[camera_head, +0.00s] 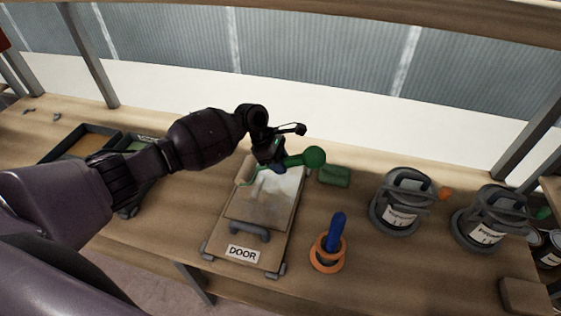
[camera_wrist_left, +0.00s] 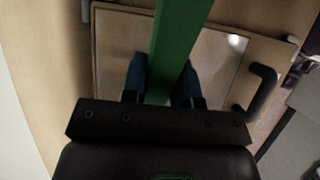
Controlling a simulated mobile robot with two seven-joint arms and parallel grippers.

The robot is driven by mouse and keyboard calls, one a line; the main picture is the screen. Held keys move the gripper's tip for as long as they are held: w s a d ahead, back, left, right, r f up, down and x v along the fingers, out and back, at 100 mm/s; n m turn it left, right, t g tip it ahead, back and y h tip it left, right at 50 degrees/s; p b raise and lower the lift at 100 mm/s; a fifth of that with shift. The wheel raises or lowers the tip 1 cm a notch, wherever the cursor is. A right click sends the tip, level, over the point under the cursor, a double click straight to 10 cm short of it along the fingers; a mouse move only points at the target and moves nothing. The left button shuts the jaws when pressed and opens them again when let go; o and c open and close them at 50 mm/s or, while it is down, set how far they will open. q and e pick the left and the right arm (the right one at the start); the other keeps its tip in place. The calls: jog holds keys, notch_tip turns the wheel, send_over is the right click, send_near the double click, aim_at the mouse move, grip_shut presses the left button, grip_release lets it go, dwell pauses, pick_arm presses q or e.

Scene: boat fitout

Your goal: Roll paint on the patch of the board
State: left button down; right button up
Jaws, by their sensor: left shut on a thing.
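My left gripper (camera_head: 275,163) is shut on the green handle (camera_head: 306,158) of a paint roller, above the far part of the board. A pale roller sleeve (camera_head: 244,171) shows just left of the gripper, at the board's far left edge; I cannot tell whether it touches. The board (camera_head: 212,240) lies flat and carries a DOOR label and a dark grab handle. Its patch (camera_head: 258,207) is tan nearer me and whitish and glossy farther off. In the left wrist view the green handle (camera_wrist_left: 182,35) runs between the blue fingertips over the patch (camera_wrist_left: 205,75). My right gripper is out of view.
Dark paint trays (camera_head: 62,148) lie left, partly behind my arm. A green block (camera_head: 334,176) is right of the board. A blue-handled tool (camera_head: 336,232) stands in an orange ring. Two grey lidded cans (camera_head: 400,215) (camera_head: 484,232) stand farther right. A metal post (camera_head: 90,55) rises at the back left.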

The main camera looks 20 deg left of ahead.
pick_arm(q)
jog(key=shift+f, duration=0.45)
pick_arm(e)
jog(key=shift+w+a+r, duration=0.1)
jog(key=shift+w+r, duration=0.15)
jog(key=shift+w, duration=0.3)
pick_arm(q)
jog(key=shift+f, duration=0.25)
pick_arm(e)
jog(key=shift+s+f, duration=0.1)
pick_arm(q)
jog(key=shift+d, duration=0.1)
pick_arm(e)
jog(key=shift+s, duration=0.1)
pick_arm(q)
jog(key=shift+d+r, duration=0.15)
jog(key=shift+d, duration=0.3)
jog(key=shift+w+d+p, duration=0.1)
jog(key=shift+d+p, duration=0.5)
jog(key=shift+d, duration=0.15)
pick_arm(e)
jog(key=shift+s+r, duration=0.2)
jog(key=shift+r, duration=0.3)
pick_arm(q)
jog(key=shift+a, duration=0.1)
